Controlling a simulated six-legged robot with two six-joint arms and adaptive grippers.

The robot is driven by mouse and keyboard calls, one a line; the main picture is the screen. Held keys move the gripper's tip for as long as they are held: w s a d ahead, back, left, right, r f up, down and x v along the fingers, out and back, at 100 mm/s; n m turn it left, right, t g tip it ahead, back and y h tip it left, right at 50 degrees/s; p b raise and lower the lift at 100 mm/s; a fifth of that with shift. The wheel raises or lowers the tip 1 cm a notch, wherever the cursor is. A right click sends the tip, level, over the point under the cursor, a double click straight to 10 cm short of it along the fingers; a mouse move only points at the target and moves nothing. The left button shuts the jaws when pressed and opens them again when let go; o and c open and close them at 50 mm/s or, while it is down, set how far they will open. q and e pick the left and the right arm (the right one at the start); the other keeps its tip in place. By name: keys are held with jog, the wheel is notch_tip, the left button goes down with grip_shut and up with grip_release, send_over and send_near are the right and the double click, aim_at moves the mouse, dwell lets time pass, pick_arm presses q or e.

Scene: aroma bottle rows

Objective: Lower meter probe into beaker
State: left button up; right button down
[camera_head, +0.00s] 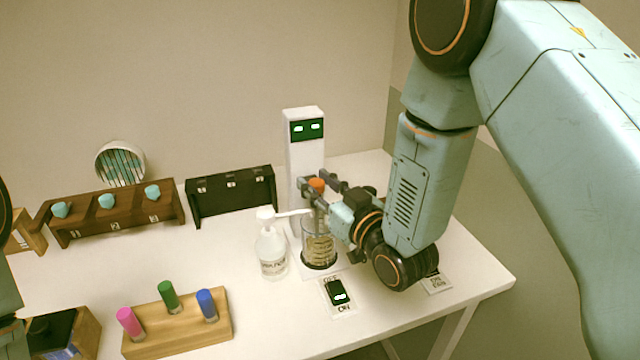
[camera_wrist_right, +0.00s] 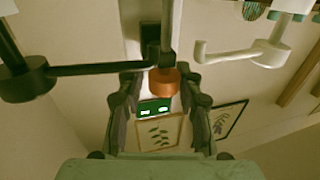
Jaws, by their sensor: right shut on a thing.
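The meter (camera_head: 304,150) is a white tower with a green screen, standing at the back right of the table. The probe (camera_head: 317,185) has an orange cap and stands upright over the glass beaker (camera_head: 319,250). My right gripper (camera_head: 318,192) is shut on the probe near its cap. In the right wrist view, the orange cap of the probe (camera_wrist_right: 163,82) is between the fingers (camera_wrist_right: 158,100). The beaker has a dark base and graduation marks. I cannot tell how deep the probe tip is. My left gripper is out of view.
A white pump bottle (camera_head: 271,252) stands close left of the beaker, its spout towards it. An OFF/ON switch plate (camera_head: 339,294) lies in front. A wooden block (camera_head: 180,330) holds coloured vials. A black rack (camera_head: 232,192) and brown rack (camera_head: 115,212) stand behind.

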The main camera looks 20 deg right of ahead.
jog(key=c, duration=1.2)
grip_release()
jog(key=shift+s+a, duration=0.1)
jog(key=shift+a, duration=0.1)
jog(key=shift+o, duration=0.9)
jog(key=shift+a+r, duration=0.1)
jog(key=shift+a, duration=0.1)
jog(key=shift+d, duration=0.2)
jog(key=shift+s+d, duration=0.15)
jog(key=shift+s, duration=0.1)
jog(key=v, duration=1.1)
jog(key=shift+s, duration=0.35)
